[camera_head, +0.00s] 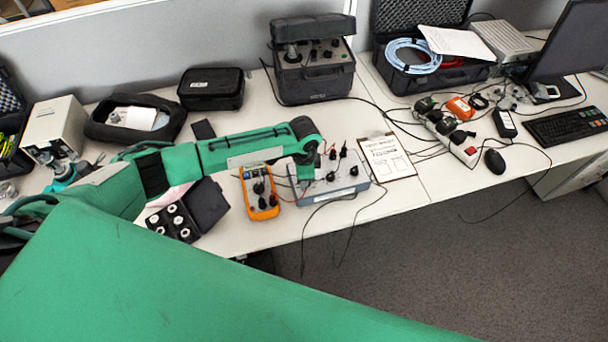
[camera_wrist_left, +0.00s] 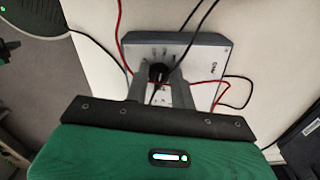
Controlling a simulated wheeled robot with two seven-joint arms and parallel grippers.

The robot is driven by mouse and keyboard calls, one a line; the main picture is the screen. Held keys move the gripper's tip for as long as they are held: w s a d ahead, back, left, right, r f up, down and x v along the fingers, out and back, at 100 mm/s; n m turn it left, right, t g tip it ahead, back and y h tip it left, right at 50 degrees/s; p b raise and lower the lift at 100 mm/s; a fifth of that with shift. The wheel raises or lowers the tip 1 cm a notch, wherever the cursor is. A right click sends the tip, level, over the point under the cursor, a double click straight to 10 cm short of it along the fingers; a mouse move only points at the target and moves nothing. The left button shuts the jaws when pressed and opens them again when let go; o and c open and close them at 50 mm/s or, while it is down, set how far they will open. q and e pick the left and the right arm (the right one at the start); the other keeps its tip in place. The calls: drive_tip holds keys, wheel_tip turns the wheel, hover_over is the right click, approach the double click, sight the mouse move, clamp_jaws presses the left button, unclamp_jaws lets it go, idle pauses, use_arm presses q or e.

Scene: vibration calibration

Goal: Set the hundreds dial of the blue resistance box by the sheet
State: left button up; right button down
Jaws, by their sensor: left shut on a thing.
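The blue resistance box (camera_head: 335,192) stands near the front edge of the table, with a light grey top, dark knobs and leads. My left gripper (camera_head: 307,174) reaches down over the left part of its top. In the left wrist view the box (camera_wrist_left: 207,62) lies beyond the fingers, and my left gripper (camera_wrist_left: 158,77) is shut on a black dial knob (camera_wrist_left: 158,71), one finger on each side. The dial markings are too small to read. The sheet (camera_head: 386,155) lies on a clipboard right of the box; its writing is not legible. My right gripper is not in view.
An orange multimeter (camera_head: 259,193) stands just left of the box, and an open case of weights (camera_head: 174,221) is further left. Red and black leads cross the box and hang over the table edge. A power strip (camera_head: 447,136) and mouse (camera_head: 494,161) are to the right.

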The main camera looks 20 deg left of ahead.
use_arm(q)
drive_tip(key=shift+m, duration=0.5)
drive_tip(key=o, duration=1)
wheel_tip(320, 180, up, 14)
drive_tip(key=shift+f+b, duration=0.1)
drive_tip(key=shift+b, duration=0.95)
